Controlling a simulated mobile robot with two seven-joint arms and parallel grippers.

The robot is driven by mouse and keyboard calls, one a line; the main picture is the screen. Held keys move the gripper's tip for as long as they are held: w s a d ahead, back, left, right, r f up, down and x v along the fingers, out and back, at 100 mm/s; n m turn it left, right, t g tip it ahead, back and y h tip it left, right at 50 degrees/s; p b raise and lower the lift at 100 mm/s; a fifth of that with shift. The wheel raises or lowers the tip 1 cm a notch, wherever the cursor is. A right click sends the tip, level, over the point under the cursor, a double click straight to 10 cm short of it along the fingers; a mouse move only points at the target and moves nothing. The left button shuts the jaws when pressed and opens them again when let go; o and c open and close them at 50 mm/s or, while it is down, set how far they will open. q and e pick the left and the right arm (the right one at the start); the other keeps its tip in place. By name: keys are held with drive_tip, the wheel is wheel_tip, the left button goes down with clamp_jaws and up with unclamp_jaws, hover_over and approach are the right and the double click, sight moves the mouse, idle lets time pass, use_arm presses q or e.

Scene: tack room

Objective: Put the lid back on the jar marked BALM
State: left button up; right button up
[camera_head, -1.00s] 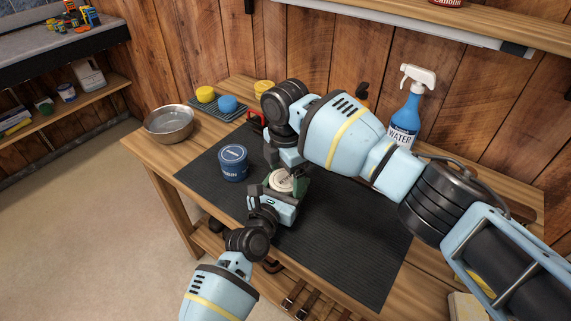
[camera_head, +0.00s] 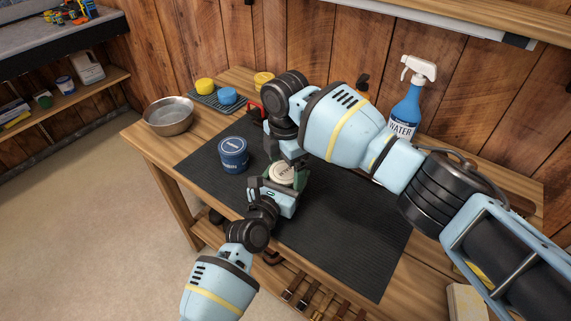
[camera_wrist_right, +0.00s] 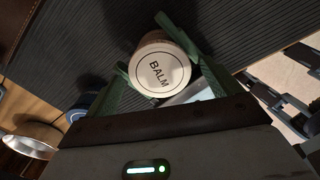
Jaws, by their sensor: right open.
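The jar marked BALM is topped by a round cream lid (camera_head: 281,174) on the dark mat. In the right wrist view, the lid (camera_wrist_right: 163,72) shows the word BALM in a dark ring. My right gripper (camera_head: 287,164) is open, and its green fingers stand on either side of the lid in the wrist view (camera_wrist_right: 140,45). The lid appears seated and level, but the seam is not clear. My left gripper (camera_head: 274,188) is low at the near side of the jar; its fingertips are partly hidden, so its hold on the jar cannot be told.
A blue lidded jar (camera_head: 233,155) stands left of the grippers on the mat (camera_head: 345,235). A metal bowl (camera_head: 168,116) is at the left table edge. Yellow and blue round pieces lie on a rack (camera_head: 208,99) behind. A blue spray bottle (camera_head: 406,108) stands at the back right.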

drive_tip(key=shift+r, duration=2.25)
drive_tip(key=shift+c, duration=0.4)
wheel_tip(320, 180, up, 4)
drive_tip(key=shift+f, duration=0.25)
drive_tip(key=shift+f, duration=4)
